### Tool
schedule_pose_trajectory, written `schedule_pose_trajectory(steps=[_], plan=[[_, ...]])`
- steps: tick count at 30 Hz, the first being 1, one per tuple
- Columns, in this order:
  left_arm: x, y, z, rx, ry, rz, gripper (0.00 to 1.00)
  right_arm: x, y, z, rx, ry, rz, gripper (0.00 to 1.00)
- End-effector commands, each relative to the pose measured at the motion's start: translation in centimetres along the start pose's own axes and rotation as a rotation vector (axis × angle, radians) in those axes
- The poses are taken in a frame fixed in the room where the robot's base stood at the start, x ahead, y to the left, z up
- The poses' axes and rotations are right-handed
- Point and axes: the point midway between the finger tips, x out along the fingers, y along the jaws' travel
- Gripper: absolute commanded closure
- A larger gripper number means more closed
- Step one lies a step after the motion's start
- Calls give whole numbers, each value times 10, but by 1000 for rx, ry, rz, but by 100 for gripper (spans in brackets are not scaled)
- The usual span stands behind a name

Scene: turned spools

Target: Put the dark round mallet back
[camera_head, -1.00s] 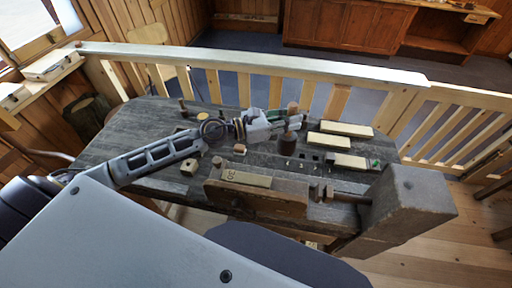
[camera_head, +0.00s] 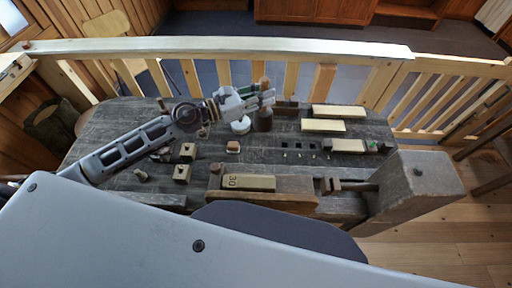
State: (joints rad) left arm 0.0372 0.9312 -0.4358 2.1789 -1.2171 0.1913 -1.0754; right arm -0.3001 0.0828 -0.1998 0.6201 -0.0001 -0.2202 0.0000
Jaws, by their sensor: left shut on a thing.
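The dark round mallet (camera_head: 263,122) is at the far middle of the grey bench, head down, with its brown handle (camera_head: 265,83) pointing up. My left gripper (camera_head: 262,99) reaches in from the left and is shut on the mallet around its upper part. The fingers hide part of the handle. I cannot tell whether the head touches the bench top. My right gripper is not in view.
The bench (camera_head: 110,150) has pale blocks (camera_head: 338,111) right of the mallet and a white round piece (camera_head: 241,126) left of it. Small holed blocks (camera_head: 181,173) lie nearer. A wooden vise (camera_head: 425,185) fills the front right. A railing (camera_head: 220,45) runs behind.

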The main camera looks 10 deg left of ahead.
Motion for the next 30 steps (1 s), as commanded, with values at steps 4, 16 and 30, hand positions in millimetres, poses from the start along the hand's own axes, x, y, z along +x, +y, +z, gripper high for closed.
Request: schedule_pose_trajectory(steps=[4, 16, 30], plan=[[0, 0, 1, 0, -1, 0, 100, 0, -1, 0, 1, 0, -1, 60], [0, 0, -15, -1, -1, -1, 100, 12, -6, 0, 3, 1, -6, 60], [0, 0, -47, -1, -2, 0, 100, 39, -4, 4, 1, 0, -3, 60]])
